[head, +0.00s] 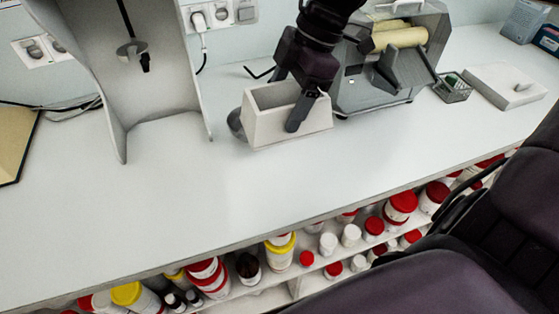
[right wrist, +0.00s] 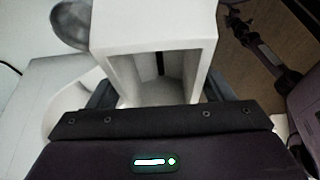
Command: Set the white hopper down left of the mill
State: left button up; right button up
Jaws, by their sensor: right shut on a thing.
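The white hopper (head: 265,132), an open-topped box with slanting sides, is in the middle of the head view, left of the mill (head: 375,92). The mill is a grey machine with pale cream rollers. My right gripper (head: 287,106) reaches down from above and is shut on the hopper, with one dark finger across its near side. The hopper also fills the upper middle of the right wrist view (right wrist: 155,28), its opening facing the camera. It looks upright, low over or on the counter; I cannot tell whether it touches. My left gripper does not show.
A grey rounded thing (head: 235,123) shows close behind the hopper's left side. A tall grey stand (head: 160,95) is farther left. The white counter (head: 160,200) is bare in front. Jars fill the shelf below.

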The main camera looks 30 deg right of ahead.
notch_tip(320, 180, down, 11)
jog(key=shift+f, duration=0.2)
notch_tip(320, 180, down, 3)
jog(key=shift+f+p, duration=0.2)
jog(key=shift+p, duration=0.1)
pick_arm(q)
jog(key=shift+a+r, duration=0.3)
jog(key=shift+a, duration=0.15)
pick_arm(e)
jog(key=shift+f+b, duration=0.15)
jog(key=shift+b, duration=0.15)
jog(key=o, duration=1.1)
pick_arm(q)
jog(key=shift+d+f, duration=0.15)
pick_arm(e)
jog(key=shift+r, duration=0.2)
